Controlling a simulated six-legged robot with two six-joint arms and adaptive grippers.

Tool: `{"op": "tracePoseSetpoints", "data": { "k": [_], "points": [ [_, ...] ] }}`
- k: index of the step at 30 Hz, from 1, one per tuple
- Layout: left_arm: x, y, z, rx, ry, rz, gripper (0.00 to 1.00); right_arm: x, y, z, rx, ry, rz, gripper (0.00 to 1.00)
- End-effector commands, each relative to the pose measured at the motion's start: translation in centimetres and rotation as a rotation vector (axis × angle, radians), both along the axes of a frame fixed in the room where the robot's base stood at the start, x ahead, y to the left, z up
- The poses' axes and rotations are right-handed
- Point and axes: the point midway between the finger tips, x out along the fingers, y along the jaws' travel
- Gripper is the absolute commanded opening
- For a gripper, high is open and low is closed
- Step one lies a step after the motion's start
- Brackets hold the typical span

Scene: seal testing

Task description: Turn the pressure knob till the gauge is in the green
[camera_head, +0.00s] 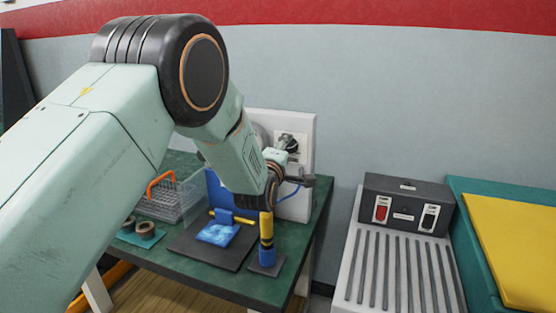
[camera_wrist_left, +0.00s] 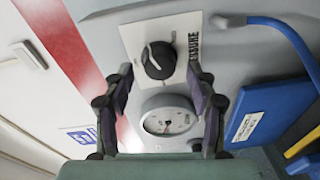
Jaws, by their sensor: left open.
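The pressure knob (camera_wrist_left: 158,60) is a round black dial with a pale pointer line on a white plate marked "PRESSURE". In the head view the knob (camera_head: 288,143) sits on the upright white panel (camera_head: 305,127). The round gauge (camera_wrist_left: 168,122) has a white face and grey rim; its needle and any green band are too small to read. My left gripper (camera_wrist_left: 160,76) is open and empty, facing the panel, with its fingers apart on either side of the knob in the picture. It also shows in the head view (camera_head: 292,170), just below the knob. My right gripper is out of view.
A green table (camera_head: 205,284) carries a wire basket (camera_head: 170,200), a blue block (camera_head: 218,234) on a dark plate and a yellow-and-blue post (camera_head: 266,238). A blue hose (camera_wrist_left: 288,38) hangs beside the panel. A grey ribbed machine (camera_head: 398,270) stands at right.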

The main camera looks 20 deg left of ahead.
Motion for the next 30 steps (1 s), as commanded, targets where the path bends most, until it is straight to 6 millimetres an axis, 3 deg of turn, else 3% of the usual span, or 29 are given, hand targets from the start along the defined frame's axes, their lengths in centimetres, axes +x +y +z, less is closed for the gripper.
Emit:
{"op": "tracePoseSetpoints", "data": {
  "k": [18,24,30],
  "points": [
    [-9.0,-0.5,0.4,0.002,-0.002,0.0,0.57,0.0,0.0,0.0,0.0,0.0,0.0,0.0],
    [-10.7,-0.6,0.5,0.0,-0.002,0.001,0.57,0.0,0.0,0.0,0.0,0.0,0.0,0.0],
    [-11.0,-0.6,0.6,0.0,-0.004,0.0,0.57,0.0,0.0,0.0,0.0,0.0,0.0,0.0]
  ]
}}
